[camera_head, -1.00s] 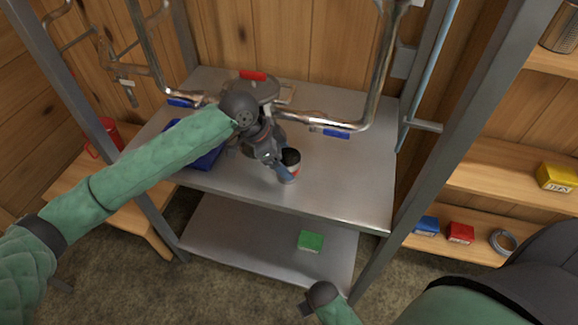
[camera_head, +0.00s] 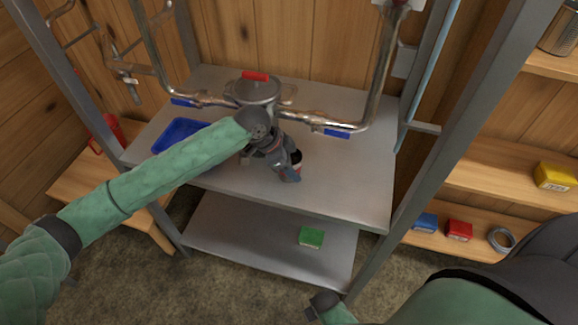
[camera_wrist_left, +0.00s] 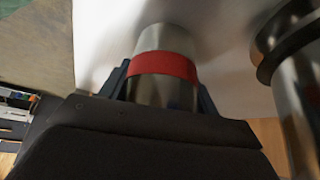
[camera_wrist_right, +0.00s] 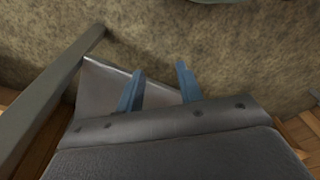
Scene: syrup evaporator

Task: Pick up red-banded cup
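The red-banded cup (camera_head: 297,157) stands near the middle of the metal table, partly hidden by my left gripper (camera_head: 291,173) in the head view. In the left wrist view the cup's metal side (camera_wrist_left: 165,92) and red band (camera_wrist_left: 165,66) lie between the two fingers of my left gripper (camera_wrist_left: 163,85). One finger is on each side, very close to the cup; I cannot tell whether they press on it. My right gripper (camera_wrist_right: 160,80) is open and empty, with its fingers apart, away from the table.
The metal table (camera_head: 350,185) has free room right of the cup. Behind it are a lidded metal pot (camera_head: 258,90) and pipes with blue handles (camera_head: 337,133). A blue tray (camera_head: 180,137) lies left. Metal posts flank the table. A green box (camera_head: 311,237) sits on the lower shelf.

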